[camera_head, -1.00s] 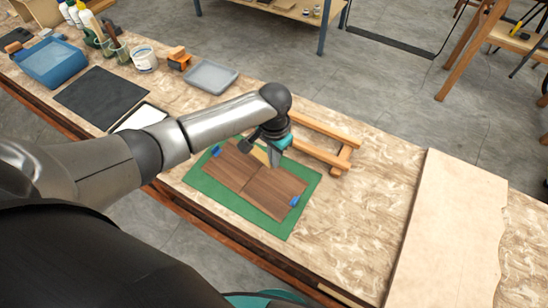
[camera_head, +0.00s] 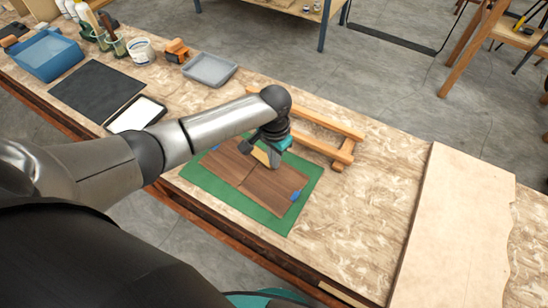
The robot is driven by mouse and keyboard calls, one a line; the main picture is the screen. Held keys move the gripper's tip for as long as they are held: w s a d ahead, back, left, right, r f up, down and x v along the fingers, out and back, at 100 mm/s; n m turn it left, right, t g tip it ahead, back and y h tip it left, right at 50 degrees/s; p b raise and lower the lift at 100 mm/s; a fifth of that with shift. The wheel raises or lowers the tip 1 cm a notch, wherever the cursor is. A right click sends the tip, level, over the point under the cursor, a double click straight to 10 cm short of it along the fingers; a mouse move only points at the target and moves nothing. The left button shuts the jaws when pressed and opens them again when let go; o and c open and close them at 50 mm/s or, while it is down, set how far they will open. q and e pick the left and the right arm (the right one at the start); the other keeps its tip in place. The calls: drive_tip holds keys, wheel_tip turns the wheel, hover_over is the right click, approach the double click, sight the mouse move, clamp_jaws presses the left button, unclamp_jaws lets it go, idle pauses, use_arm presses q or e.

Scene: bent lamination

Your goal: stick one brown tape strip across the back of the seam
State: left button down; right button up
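Two dark brown wood veneer sheets (camera_head: 268,188) lie edge to edge on a green mat (camera_head: 279,222), with a dark seam between them. Small blue tape pieces (camera_head: 296,196) sit at the right edge and the upper left. My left gripper (camera_head: 262,155) is over the far part of the veneer, by the upper end of the seam. A tan, strip-like patch (camera_head: 261,156) shows between its fingers. I cannot tell whether it is held or lies on the veneer, nor whether the fingers grip. The hand hides that end of the seam. My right gripper is out of view.
A wooden frame (camera_head: 343,154) stands just behind the mat. To the left are a white-topped pad (camera_head: 137,114), a black mat (camera_head: 97,92), a grey tray (camera_head: 210,69), a tape dispenser (camera_head: 177,51) and a blue bin (camera_head: 48,56). A pale board (camera_head: 455,230) lies at right.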

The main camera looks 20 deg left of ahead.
use_arm(q)
drive_tip(key=shift+f, duration=0.1)
drive_tip(key=c, duration=1.6)
unclamp_jaws()
drive_tip(key=c, duration=0.5)
unclamp_jaws()
drive_tip(key=shift+c, duration=0.2)
drive_tip(key=shift+p, duration=0.3)
drive_tip(key=shift+r+p, duration=3.05)
drive_tip(key=shift+p, duration=0.25)
drive_tip(key=shift+s+f, duration=0.1)
